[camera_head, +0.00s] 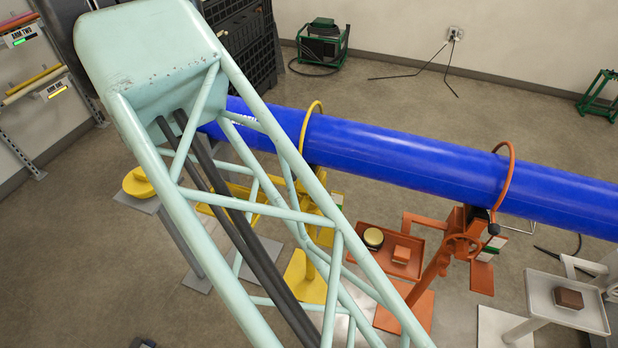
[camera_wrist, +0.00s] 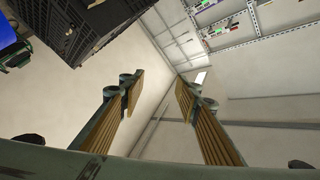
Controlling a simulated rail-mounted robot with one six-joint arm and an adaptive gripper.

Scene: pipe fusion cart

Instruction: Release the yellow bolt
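I cannot pick out the yellow bolt itself. In the head view a yellow stand (camera_head: 313,287) stands under the blue pipe (camera_head: 400,152), with a yellow ring (camera_head: 304,128) around the pipe. My pale green lattice arm crosses in front and hides much of the stand's yellow parts. A yellow round part (camera_head: 138,183) shows at the left. In the wrist view my gripper (camera_wrist: 155,92) is open, its two wood-coloured pads wide apart with nothing between them. It faces floor, wall and shelving. The yellow stand does not show there.
An orange stand (camera_head: 440,262) with an orange ring, a handwheel and a tray is right of the yellow one. A pale stand (camera_head: 576,322) holds a brown block. A black rack (camera_head: 243,45) stands behind. Wall shelves are at far left. The floor behind the pipe is mostly free.

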